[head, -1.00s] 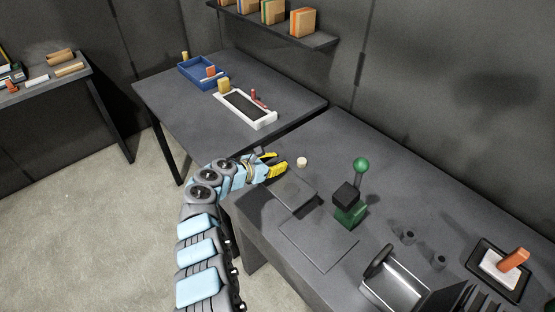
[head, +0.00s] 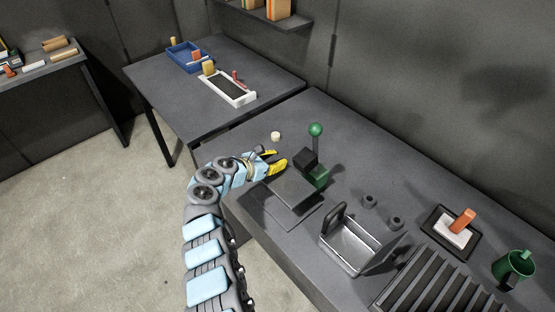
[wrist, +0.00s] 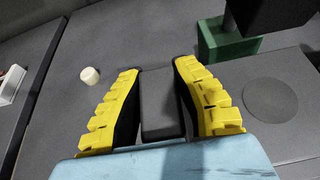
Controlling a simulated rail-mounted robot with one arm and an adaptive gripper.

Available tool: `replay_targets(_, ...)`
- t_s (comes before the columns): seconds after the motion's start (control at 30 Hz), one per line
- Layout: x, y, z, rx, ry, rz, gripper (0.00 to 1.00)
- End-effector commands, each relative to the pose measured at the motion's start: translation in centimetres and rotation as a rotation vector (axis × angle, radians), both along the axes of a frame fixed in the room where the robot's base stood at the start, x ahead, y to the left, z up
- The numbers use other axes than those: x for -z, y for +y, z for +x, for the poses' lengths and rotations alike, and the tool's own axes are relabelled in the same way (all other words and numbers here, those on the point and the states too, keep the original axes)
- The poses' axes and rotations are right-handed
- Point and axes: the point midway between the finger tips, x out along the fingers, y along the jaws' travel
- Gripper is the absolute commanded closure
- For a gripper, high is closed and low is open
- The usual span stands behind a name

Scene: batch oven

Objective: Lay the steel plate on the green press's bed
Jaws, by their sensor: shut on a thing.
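The steel plate (head: 296,188) is a flat grey square. In the head view it is held level, by its far left side, a little above the table. My gripper (head: 274,160) has yellow fingers, and in the wrist view the gripper (wrist: 160,75) is shut on a grey bar-like part of the plate (wrist: 160,105). The green press (head: 319,178) stands just right of the plate, with a black head (head: 304,160) and a green-knobbed lever. The wrist view shows its green base (wrist: 225,42) ahead and to the right of the fingers. The press bed is not clearly visible.
A dark square outline (head: 252,206) lies on the table under the plate. A small cream cylinder (head: 275,135) stands behind my gripper. A metal bin (head: 352,243), two small dark cups (head: 369,201) and a ribbed rack (head: 440,285) are to the right.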

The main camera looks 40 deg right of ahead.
Motion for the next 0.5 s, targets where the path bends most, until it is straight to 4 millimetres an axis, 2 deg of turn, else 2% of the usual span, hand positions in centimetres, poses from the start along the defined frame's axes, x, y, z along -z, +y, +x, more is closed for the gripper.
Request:
replay_targets(0.17,-0.2,0.0,0.0,-0.003,0.005,0.001,1.00)
replay_targets(0.5,2.9,0.0,0.0,-0.002,0.002,0.000,1.00)
